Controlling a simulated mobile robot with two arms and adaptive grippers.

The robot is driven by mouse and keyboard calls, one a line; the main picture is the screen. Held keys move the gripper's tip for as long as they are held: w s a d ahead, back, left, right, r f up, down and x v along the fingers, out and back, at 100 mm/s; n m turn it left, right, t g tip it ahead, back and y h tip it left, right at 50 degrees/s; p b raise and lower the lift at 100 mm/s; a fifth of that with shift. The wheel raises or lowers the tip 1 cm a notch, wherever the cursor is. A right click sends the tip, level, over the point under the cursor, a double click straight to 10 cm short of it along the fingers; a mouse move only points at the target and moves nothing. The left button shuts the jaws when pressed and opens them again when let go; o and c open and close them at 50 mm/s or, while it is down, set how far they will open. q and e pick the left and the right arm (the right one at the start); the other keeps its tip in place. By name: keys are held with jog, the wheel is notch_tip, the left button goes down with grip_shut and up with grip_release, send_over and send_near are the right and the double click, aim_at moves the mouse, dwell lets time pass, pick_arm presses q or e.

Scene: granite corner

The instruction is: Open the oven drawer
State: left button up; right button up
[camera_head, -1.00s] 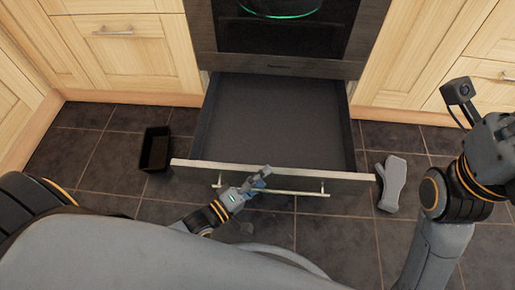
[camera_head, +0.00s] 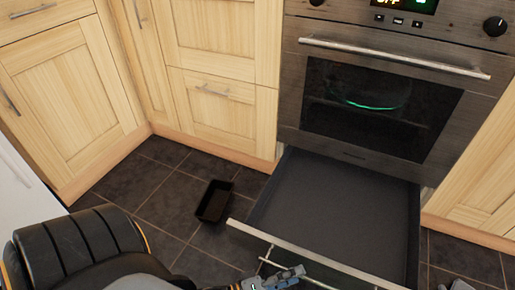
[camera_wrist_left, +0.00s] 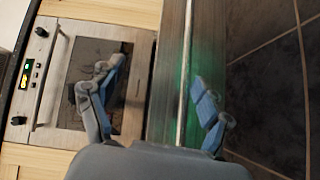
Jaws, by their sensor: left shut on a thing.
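The oven drawer (camera_head: 335,205) is pulled well out below the oven, and its dark interior looks empty. Its front panel has a pale top edge (camera_head: 330,262) and a bar handle (camera_head: 290,272). My left gripper (camera_head: 285,277) is at the handle, near the bottom edge of the head view, and is shut on it. In the left wrist view, the fingers (camera_wrist_left: 155,100) stand on either side of the handle bar (camera_wrist_left: 186,75). My right gripper is not in view.
The oven (camera_head: 380,100) has a closed door above the drawer. A small black open box (camera_head: 214,201) stands on the tiled floor left of the drawer. Part of a grey object (camera_head: 458,285) shows at the bottom right. Wooden cabinets (camera_head: 215,105) stand at left.

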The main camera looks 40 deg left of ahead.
pick_arm(q)
jog(key=shift+s+a+r, duration=0.4)
jog(key=shift+s+r, duration=0.35)
jog(key=shift+r, duration=0.05)
jog(key=c, duration=0.4)
jog(key=f+v, duration=0.2)
jog(key=v, duration=0.6)
jog(key=shift+p, duration=0.4)
